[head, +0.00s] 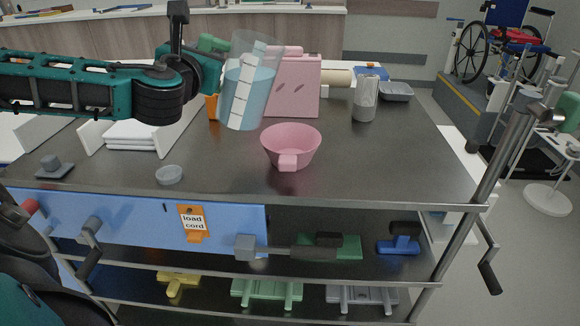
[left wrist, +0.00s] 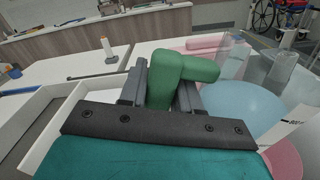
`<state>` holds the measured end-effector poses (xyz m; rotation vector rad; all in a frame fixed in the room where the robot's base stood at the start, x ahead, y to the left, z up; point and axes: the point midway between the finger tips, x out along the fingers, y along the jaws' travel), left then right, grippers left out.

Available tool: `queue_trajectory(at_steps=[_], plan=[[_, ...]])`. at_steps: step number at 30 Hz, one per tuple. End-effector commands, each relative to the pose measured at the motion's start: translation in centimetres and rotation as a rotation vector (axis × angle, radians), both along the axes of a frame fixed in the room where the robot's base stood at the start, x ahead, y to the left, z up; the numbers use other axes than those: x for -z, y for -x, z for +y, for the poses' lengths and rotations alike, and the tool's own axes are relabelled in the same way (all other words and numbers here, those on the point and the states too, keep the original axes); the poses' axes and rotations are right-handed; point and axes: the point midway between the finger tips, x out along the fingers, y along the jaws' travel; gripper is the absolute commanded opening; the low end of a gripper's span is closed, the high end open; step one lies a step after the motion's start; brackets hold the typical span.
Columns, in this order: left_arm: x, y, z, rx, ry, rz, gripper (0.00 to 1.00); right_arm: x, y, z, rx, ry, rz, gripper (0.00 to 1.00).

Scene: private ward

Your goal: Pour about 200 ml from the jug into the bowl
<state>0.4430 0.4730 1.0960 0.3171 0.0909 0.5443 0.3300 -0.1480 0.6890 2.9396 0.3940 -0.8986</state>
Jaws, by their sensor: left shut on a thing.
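The jug (head: 240,100) is clear, with a white scale strip and blue liquid in it. It is held above the cart top, slightly tilted, up and left of the bowl. My left gripper (head: 212,62) is shut on the jug's green handle; the handle (left wrist: 181,78) shows between the fingers in the left wrist view. The jug's body with blue liquid (left wrist: 240,108) is at the right there. The pink bowl (head: 291,145) stands upright on the cart top, with a tab at its front. Its inside bottom is hidden. My right gripper is not in view.
A pink box (head: 293,85) stands behind the bowl. A clear cup (head: 365,100) and grey tray (head: 397,91) are at the back right. A small dish (head: 169,175) and white stack (head: 130,136) are at left. The cart top (head: 370,165) is free right of the bowl.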

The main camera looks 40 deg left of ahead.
Motion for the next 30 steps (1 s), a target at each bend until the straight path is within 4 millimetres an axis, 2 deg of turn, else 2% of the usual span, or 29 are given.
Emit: queue_trajectory(at_steps=[20,30], plan=[[-0.86,0.04,0.08,-0.001,-0.062,0.033,0.00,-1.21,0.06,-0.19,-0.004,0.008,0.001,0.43],[-0.82,0.04,0.07,-0.001,-0.068,0.036,0.00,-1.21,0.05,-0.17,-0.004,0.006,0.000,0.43]])
